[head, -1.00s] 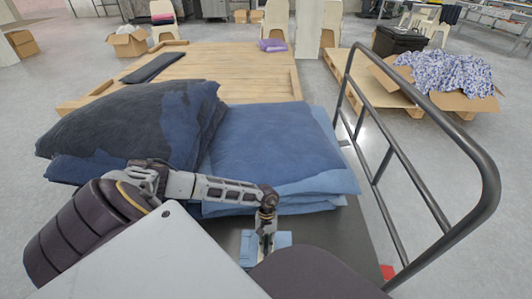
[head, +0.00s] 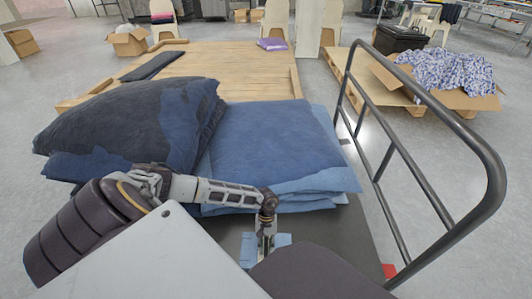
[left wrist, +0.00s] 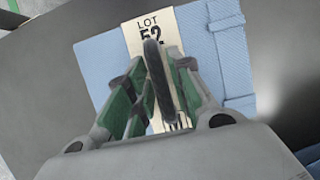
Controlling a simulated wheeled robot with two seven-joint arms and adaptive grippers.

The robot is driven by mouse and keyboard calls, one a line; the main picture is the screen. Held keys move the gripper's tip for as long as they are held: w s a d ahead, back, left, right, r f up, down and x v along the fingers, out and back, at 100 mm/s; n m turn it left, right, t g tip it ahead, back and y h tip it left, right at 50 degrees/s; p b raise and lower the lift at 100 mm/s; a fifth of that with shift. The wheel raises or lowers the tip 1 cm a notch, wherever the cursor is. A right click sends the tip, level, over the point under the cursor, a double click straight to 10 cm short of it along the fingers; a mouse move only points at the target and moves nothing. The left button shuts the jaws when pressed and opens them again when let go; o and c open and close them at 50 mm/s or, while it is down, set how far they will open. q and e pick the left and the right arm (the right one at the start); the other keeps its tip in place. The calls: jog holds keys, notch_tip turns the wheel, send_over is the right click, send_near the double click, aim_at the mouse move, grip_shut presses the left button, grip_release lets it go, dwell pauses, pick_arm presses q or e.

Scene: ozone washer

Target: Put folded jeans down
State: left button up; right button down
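The folded jeans (head: 248,250) are a small light blue bundle under my left gripper (head: 264,250). In the left wrist view the jeans (left wrist: 234,62) lie flat against a dark grey surface, with a cream band (left wrist: 149,25) marked "LOT 52" across them. The gripper (left wrist: 155,75) is over the band. Its green finger parts stand on both sides of a dark upright loop-like piece. I cannot tell whether the fingers pinch anything, nor whether the jeans rest on the deck. My right gripper is not in view.
The dark cart deck (head: 345,232) carries a blue folded stack (head: 270,140) and a larger dark stack (head: 120,120) to its left. A grey tube rail (head: 395,160) rises on the right. Beyond are a wooden platform (head: 230,70) and a box with patterned cloth (head: 450,75).

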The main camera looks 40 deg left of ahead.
pick_arm(q)
jog(key=shift+o, duration=0.4)
jog(key=shift+r, duration=0.2)
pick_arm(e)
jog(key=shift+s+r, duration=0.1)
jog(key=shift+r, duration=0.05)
